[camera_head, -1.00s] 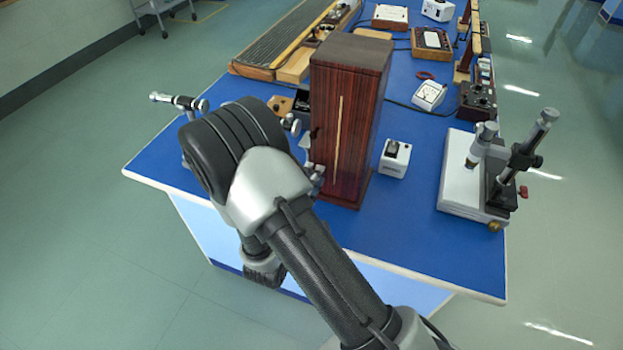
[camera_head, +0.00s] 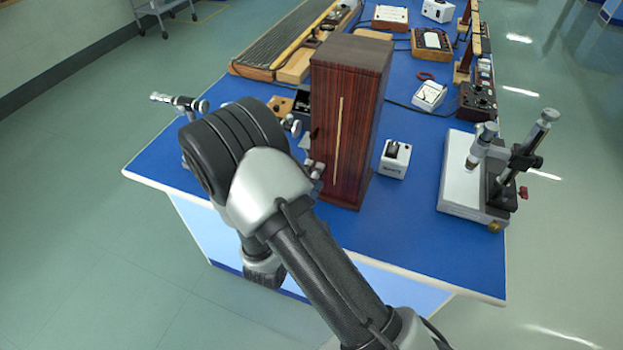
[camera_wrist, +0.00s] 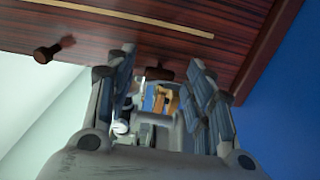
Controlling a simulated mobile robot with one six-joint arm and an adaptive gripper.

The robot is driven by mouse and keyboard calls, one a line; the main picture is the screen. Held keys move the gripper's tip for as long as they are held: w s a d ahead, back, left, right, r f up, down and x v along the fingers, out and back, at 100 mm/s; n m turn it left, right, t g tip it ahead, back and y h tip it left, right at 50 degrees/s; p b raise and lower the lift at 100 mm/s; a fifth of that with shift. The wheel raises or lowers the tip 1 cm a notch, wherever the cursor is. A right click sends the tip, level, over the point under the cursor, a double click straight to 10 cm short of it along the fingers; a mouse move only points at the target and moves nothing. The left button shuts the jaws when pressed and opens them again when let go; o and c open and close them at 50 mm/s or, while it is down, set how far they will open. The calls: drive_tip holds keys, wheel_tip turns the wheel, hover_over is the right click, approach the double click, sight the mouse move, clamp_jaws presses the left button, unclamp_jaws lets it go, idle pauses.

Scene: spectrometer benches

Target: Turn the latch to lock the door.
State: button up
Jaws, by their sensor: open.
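The door belongs to a tall dark-red wooden cabinet (camera_head: 348,120) with a pale vertical strip on its front. In the wrist view, the striped wooden door (camera_wrist: 120,30) fills the top. A dark brown latch-like piece (camera_wrist: 158,73) shows at the wood's edge, between the fingers of my gripper (camera_wrist: 161,68). I cannot tell whether the fingers touch it. A separate dark knob (camera_wrist: 44,54) sticks out further left. My gripper is open, its fingers on either side of the piece. In the head view, my arm hides most of my gripper, beside the cabinet's lower left.
The cabinet stands on a blue bench (camera_head: 420,245). A small white box (camera_head: 394,160) is close on its right. A microscope-like instrument (camera_head: 485,180) stands further right. Several meters and a long wooden instrument (camera_head: 285,42) are behind. Open floor lies left of the bench.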

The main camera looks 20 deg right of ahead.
drive_tip(key=v, duration=1.2)
idle(0.3)
